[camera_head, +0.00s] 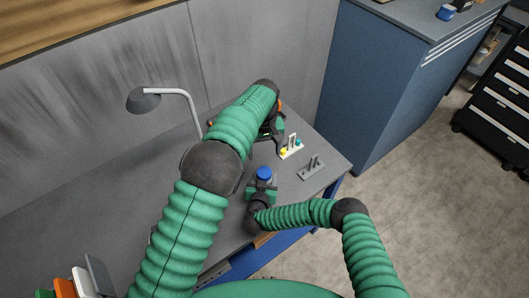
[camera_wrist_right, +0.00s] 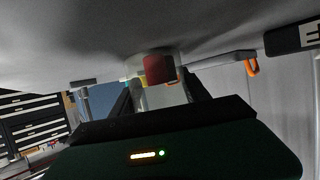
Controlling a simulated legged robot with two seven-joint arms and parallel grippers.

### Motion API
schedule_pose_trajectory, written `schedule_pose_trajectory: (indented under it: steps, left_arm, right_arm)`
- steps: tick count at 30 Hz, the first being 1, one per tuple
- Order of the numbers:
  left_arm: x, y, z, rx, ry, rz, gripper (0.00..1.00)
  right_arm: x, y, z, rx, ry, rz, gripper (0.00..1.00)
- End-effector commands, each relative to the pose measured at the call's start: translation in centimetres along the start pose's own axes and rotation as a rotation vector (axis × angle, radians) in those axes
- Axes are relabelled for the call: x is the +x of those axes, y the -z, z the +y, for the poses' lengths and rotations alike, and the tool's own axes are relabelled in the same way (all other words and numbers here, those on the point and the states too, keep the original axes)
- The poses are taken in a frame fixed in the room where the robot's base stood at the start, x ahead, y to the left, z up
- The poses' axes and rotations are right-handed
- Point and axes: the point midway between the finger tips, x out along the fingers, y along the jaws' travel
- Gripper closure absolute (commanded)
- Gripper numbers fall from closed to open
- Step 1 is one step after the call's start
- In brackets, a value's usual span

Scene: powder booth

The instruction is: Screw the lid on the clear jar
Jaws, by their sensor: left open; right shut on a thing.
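A round blue top (camera_head: 264,173), which looks like the lid, shows directly above my right gripper (camera_head: 262,190) near the front edge of the bench. My right gripper is shut on the clear jar (camera_wrist_right: 142,68), which has dark red contents in the right wrist view. The blue top does not show in that view, and I cannot tell how it sits on the jar. My left gripper (camera_head: 272,131) is open over the far part of the bench, partly hidden by its own green arm, apart from the jar.
A white rack (camera_head: 291,151) with yellow and teal pieces stands to the right of my left gripper. A grey holder with posts (camera_head: 311,169) is near the bench's right end. A desk lamp (camera_head: 146,99) stands at the back. The bench surface (camera_head: 110,190) at left is mostly clear.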

Motion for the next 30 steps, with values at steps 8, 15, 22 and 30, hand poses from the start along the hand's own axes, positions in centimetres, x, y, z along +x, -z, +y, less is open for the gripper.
schedule_pose_trajectory:
  steps: [8,15,22,30]
  left_arm:
    - [0.0,0.0,0.0,0.0,0.0,0.0,0.27]
    - [0.1,0.0,0.0,0.0,0.0,0.0,0.27]
    - [0.1,0.0,0.0,0.0,0.0,0.0,0.27]
    - [0.8,0.0,0.0,0.0,0.0,0.0,0.27]
  right_arm:
    - [0.0,0.1,0.0,0.0,0.0,0.001,0.2]
    - [0.0,0.0,0.0,0.0,0.0,0.0,0.2]
    - [-1.9,0.0,-0.1,0.0,0.003,-0.001,0.2]
    - [-8.3,-0.1,-0.1,-0.002,0.006,-0.001,0.2]
